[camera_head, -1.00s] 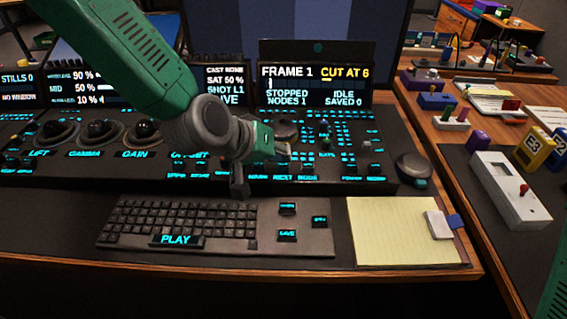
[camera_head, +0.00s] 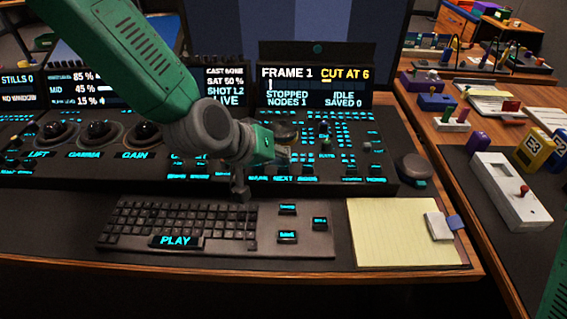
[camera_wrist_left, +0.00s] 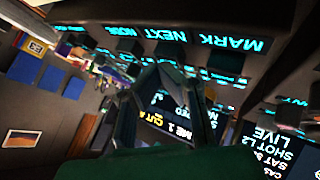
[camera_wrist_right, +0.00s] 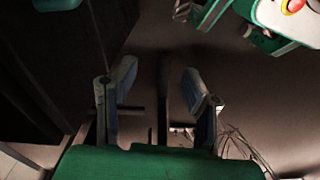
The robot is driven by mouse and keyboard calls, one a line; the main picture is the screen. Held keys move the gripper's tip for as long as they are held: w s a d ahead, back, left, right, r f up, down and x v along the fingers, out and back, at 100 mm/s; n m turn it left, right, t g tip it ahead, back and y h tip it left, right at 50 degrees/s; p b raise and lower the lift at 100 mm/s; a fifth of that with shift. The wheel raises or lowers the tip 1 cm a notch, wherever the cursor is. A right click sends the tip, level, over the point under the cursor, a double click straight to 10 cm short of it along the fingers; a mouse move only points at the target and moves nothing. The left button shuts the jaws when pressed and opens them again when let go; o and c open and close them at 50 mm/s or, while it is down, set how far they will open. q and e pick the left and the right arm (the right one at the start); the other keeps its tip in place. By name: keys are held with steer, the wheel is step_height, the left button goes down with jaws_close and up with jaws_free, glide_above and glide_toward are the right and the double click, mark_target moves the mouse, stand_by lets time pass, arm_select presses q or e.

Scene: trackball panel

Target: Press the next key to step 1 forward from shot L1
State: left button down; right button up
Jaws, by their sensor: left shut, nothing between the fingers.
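The next key's label NEXT (camera_head: 283,178) glows cyan on the front row of the black panel, and it shows inverted in the left wrist view (camera_wrist_left: 176,38). My left gripper (camera_head: 282,154) is shut and empty, over the panel by that label. In the left wrist view its fingertips (camera_wrist_left: 168,52) are close to the dark keys by NEXT. They hide part of the row, and I cannot tell whether they touch a key. The status screen (camera_head: 225,87) reads SHOT L2 and LIVE. My right gripper (camera_wrist_right: 160,85) is open and empty, away from the panel.
Trackballs (camera_head: 100,132) are at the panel's left. A round black knob (camera_head: 414,167) is at its right end. A keyboard (camera_head: 185,225) and a yellow notepad (camera_head: 390,235) lie in front. A side desk stands at right.

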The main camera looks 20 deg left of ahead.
arm_select(q)
steer(key=shift+d+r+p, duration=0.1)
steer(key=shift+r+p, duration=0.6)
steer(key=shift+r, duration=0.1)
steer(key=shift+r, duration=0.1)
step_height(320, 180, up, 5)
steer(key=p, duration=0.5)
stand_by(0.4)
